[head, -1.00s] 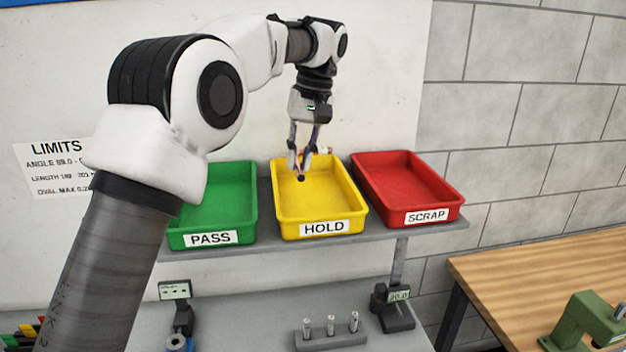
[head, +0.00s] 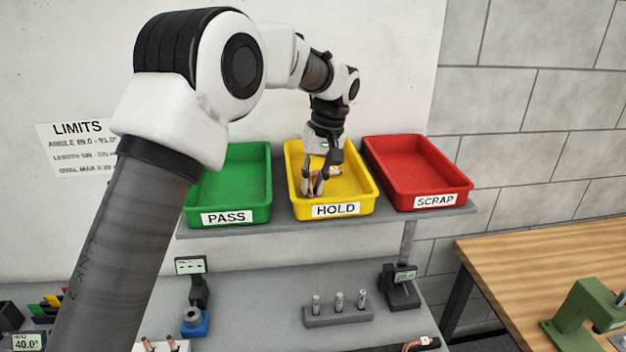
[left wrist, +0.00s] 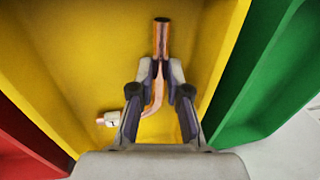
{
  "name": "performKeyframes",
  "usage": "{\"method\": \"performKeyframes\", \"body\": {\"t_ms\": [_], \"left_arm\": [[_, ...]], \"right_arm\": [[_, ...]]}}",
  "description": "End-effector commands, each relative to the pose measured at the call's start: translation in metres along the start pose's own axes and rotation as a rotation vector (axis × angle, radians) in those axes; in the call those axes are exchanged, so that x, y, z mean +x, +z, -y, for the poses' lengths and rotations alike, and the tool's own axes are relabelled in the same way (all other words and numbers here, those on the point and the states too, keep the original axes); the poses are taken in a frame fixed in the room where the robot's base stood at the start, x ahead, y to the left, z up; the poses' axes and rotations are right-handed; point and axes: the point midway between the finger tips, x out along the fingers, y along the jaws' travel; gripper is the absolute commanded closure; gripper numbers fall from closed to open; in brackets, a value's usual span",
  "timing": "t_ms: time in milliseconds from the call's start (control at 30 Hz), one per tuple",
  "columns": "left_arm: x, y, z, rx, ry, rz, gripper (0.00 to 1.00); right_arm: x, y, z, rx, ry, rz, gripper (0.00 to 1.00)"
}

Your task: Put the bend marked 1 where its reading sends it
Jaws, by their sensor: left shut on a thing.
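My left gripper (head: 313,190) is down inside the yellow HOLD tray (head: 293,165). It is shut on a copper bend (left wrist: 161,38). One straight end of the bend stands out past the fingertips, and the other end curves back to a white tag (left wrist: 110,118). The mark on the tag is too small to read. In the head view the bend (head: 333,171) is mostly hidden by the fingers. I cannot tell if it touches the tray floor. My right gripper is not in view.
The green PASS tray (head: 235,180) and the red SCRAP tray (head: 415,170) flank the HOLD tray on the shelf. A LIMITS sheet (head: 80,148) hangs on the wall. Below are gauges (head: 403,285), a pin block (head: 338,315) and more copper pieces (head: 415,343).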

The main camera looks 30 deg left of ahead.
Motion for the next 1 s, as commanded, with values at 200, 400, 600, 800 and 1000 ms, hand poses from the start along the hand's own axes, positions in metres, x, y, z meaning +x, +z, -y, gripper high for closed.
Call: {"method": "performKeyframes", "body": {"t_ms": [200, 400, 600, 800, 1000], "left_arm": [[0.001, 0.000, 0.000, 0.000, 0.000, 0.000, 0.59], [0.002, 0.000, 0.000, 0.000, 0.000, 0.000, 0.59], [-0.006, -0.001, 0.000, -0.001, 0.001, -0.002, 0.59], [-0.049, -0.001, -0.001, -0.001, 0.003, -0.008, 0.59], [-0.102, -0.001, 0.000, -0.001, 0.003, -0.004, 0.59]], "right_arm": [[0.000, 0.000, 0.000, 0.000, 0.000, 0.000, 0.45], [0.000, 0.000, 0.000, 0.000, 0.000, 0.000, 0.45], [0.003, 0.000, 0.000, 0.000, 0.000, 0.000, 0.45], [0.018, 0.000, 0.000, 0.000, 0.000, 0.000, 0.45], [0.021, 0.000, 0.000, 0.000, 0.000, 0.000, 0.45]]}}
